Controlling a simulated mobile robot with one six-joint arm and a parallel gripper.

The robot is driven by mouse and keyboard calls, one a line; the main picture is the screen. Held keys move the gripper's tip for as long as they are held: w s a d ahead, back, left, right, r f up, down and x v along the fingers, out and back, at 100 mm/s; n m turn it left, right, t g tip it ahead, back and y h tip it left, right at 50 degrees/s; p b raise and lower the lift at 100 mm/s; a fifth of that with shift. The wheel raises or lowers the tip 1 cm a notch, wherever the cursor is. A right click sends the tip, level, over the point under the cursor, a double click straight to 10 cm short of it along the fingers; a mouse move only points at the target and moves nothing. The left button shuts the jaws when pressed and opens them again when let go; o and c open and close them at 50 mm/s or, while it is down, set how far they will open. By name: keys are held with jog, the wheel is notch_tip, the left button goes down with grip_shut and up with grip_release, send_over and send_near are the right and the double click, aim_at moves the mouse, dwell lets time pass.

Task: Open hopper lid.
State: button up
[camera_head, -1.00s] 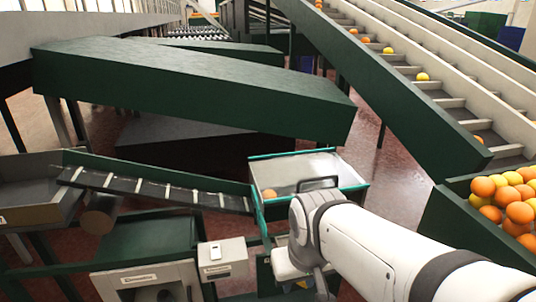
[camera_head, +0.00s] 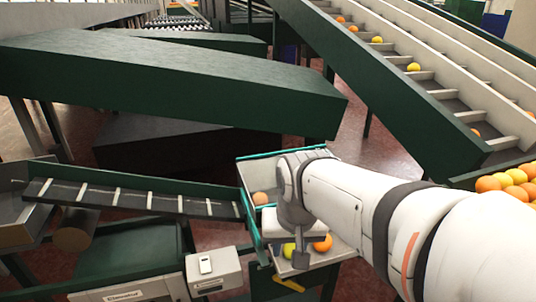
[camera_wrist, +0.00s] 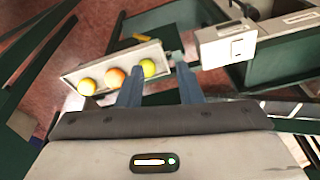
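The hopper (camera_head: 285,153) is an open-topped grey box with teal edges at the centre of the head view. One orange (camera_head: 259,198) shows inside it. My arm and wrist cover its front right part, so the lid and its handle cannot be made out. In the wrist view, the two blue-grey fingers of my gripper (camera_wrist: 160,68) stand apart with nothing seen between them. The tray (camera_head: 342,250) also shows below my wrist in the head view.
A narrow slatted conveyor (camera_head: 135,199) runs to the hopper's left side. A pale control box (camera_head: 212,272) stands at front left. A large dark green beam (camera_head: 170,85) crosses behind. A fruit crate (camera_head: 465,180) and a sloping conveyor (camera_head: 445,100) are at right.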

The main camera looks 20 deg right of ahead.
jog(key=w+d+r+m, duration=0.3)
jog(key=w+d+m, duration=0.45)
jog(key=w, duration=0.25)
jog(key=w+d+r+m, duration=0.3)
jog(key=w+d+m, duration=0.4)
jog(key=w, duration=0.4)
jog(key=shift+m, duration=0.45)
jog(key=x, duration=0.4)
jog(key=p+x, duration=0.1)
jog(key=x, duration=0.2)
jog(key=shift+s+a, duration=0.15)
jog(key=shift+a, duration=0.2)
jog(key=shift+c, duration=0.3)
grip_shut()
